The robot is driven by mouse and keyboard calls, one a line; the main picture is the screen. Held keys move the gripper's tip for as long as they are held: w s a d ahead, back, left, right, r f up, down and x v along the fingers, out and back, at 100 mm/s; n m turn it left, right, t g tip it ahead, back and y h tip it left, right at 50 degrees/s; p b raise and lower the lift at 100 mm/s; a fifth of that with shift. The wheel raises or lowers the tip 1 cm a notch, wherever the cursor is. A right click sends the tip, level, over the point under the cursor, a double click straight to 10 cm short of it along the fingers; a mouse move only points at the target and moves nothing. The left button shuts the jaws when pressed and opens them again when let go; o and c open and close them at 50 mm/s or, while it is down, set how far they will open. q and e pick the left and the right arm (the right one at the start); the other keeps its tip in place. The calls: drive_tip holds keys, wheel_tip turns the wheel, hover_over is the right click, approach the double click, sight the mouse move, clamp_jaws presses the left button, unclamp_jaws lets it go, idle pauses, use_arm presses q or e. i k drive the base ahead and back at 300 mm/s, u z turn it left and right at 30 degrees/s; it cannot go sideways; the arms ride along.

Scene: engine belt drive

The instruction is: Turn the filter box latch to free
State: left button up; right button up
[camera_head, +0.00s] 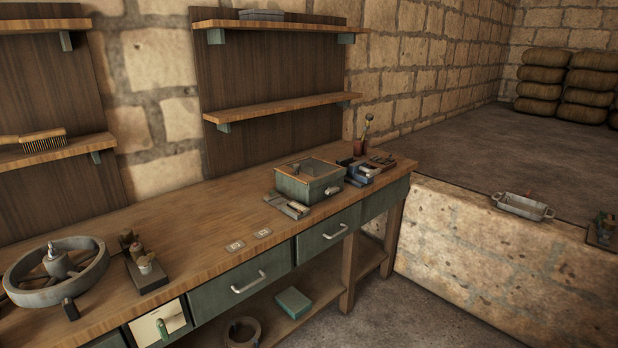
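A green box (298,188) with a grey-brown lid stands on the wooden workbench, right of the middle. I take it for the filter box. A small pale metal fitting (332,190) sits on its front face at the right and looks like the latch. It is too small to tell which way it is turned. The lid (309,169) lies flat on top and appears closed. Neither of my grippers is in view.
A spoked wheel (58,268) and a block with small parts (146,270) lie at the bench's left. Metal pieces (288,206) lie before the box, and tools (364,170) crowd its right. The bench between (190,225) is mostly clear. A metal tray (523,207) rests on the stone ledge.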

sight(330, 191)
drive_tip(key=u, duration=0.45)
drive_tip(key=k, duration=0.5)
drive_tip(key=z, duration=0.45)
drive_tip(key=i, duration=0.4)
drive_tip(key=u, duration=0.05)
drive_tip(key=k, duration=0.25)
drive_tip(key=z, duration=1.4)
drive_tip(key=i, duration=1.6)
drive_tip(key=z, duration=0.35)
